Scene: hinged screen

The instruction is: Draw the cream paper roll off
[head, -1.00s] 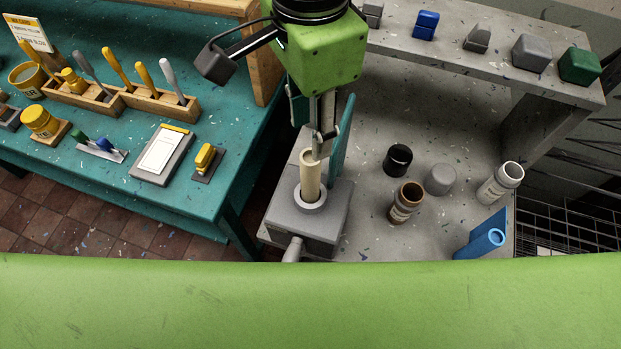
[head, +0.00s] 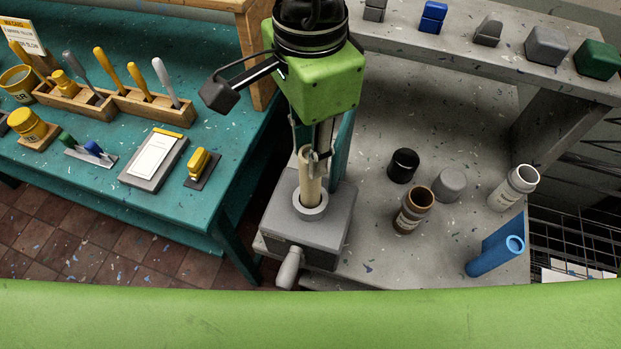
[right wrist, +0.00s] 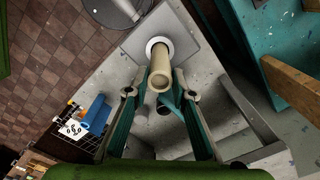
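The cream paper roll (head: 310,178) is a hollow tube standing upright in the round collar (head: 310,210) of a grey box. It also shows end-on in the right wrist view (right wrist: 160,75). My right gripper (head: 319,152) is above the box at the roll's upper end. In the right wrist view its two teal-padded fingers (right wrist: 160,97) stand apart on either side of the roll, with a gap on each side. The gripper is open. The roll's lower end is hidden inside the collar. My left gripper is not in view.
A grey handle (head: 288,268) sticks out of the box's front. Black, brown, grey and white containers and a blue tube (head: 495,257) stand to the right on the grey bench. A raised shelf (head: 480,60) lies behind. A teal table (head: 100,190) with tools is left.

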